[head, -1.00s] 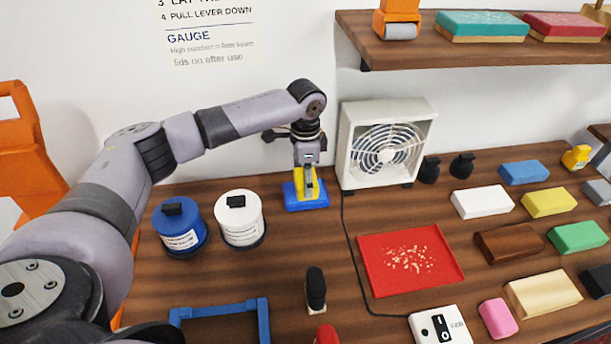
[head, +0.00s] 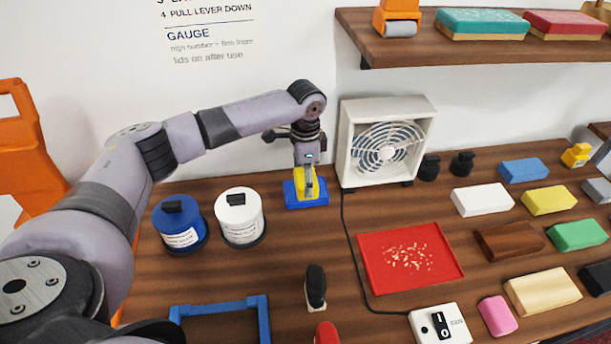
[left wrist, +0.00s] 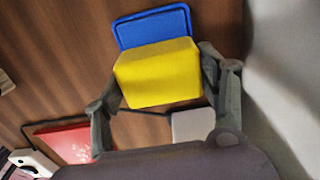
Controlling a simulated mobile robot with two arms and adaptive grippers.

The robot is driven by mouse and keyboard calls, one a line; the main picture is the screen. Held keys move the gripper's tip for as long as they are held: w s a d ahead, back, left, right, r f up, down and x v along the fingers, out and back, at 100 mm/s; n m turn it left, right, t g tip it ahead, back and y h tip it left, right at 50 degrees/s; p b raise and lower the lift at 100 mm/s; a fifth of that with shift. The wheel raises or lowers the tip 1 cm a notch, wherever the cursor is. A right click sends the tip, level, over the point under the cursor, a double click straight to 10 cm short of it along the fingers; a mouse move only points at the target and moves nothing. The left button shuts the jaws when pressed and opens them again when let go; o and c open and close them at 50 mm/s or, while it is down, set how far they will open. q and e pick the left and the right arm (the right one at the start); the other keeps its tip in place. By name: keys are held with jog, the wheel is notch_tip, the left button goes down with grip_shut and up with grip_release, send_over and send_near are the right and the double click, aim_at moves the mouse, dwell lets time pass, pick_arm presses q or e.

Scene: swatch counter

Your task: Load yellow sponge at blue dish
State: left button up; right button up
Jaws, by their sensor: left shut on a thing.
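The yellow sponge (left wrist: 158,75) is a block held between the fingers of my left gripper (left wrist: 160,85). In the head view, my left gripper (head: 308,184) points down over the blue dish (head: 318,204), with yellow of the sponge (head: 299,181) showing around the fingers. The blue dish is a shallow rectangular tray on the counter near the wall; in the left wrist view its far part (left wrist: 153,28) shows beyond the sponge. The sponge hides part of the dish, and I cannot tell whether they touch. My right gripper is not in view.
A white box fan (head: 350,146) stands just right of the dish. Blue (head: 180,226) and white (head: 240,219) lidded tubs stand to its left. A red tray (head: 378,272) with crumbs lies in front, and several coloured blocks lie to the right.

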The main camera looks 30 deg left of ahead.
pick_arm(q)
jog(key=shift+s+f+p, duration=0.15)
jog(key=shift+f+p, duration=0.05)
jog(key=shift+p, duration=0.4)
dwell(1.8)
notch_tip(320, 180, up, 7)
jog(key=p, duration=0.8)
jog(key=shift+r+p, duration=0.2)
jog(key=shift+p, duration=0.1)
dwell(0.5)
